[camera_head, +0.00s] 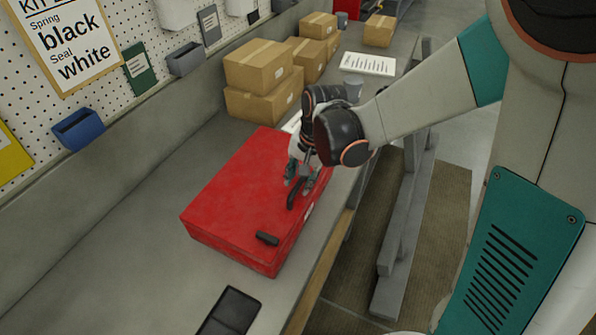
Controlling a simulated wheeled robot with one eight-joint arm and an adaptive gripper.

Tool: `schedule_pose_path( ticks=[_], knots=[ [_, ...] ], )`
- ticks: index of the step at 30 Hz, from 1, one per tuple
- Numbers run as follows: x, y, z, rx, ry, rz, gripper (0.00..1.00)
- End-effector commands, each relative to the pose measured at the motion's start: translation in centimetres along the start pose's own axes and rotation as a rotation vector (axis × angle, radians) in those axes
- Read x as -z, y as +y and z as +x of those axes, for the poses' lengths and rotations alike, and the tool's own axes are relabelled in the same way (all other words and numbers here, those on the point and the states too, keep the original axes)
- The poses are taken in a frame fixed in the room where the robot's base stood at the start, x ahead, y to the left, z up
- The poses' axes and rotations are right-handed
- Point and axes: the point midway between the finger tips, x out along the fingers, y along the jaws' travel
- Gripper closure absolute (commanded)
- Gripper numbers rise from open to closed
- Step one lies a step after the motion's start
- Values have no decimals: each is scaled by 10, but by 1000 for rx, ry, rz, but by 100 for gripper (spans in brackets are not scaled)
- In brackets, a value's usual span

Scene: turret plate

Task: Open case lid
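The red case (225,200) lies on the grey workbench with its lid down. A black handle or latch (267,238) sits at the near right part of its top edge. My gripper (299,190) is over the right side of the case, pointing down, close to a second dark part there. I cannot tell whether it touches the case or that dark part. The fingers look spread, but they are small and partly overlap the dark part, so their opening is unclear. My arm hides the far right corner of the case.
Several cardboard boxes (258,66) stand behind the case. A grey cup (352,88) and a white printed sheet (367,64) lie farther back. A black tray (230,312) is at the near edge. A pegboard wall with bins borders the left. The bench left of the case is clear.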

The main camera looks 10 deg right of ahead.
Motion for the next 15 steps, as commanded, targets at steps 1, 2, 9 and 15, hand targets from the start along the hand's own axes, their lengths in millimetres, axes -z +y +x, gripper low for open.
schedule_pose_path(
  ticks=[1, 2, 9, 15],
  knots=[
    [0, 0, 4, 0, 0, 0, 67],
    [0, 0, 5, 0, 0, 0, 67],
    [0, 0, 6, 0, 0, 0, 67],
    [0, 0, 6, 0, 0, 0, 94]
  ],
)
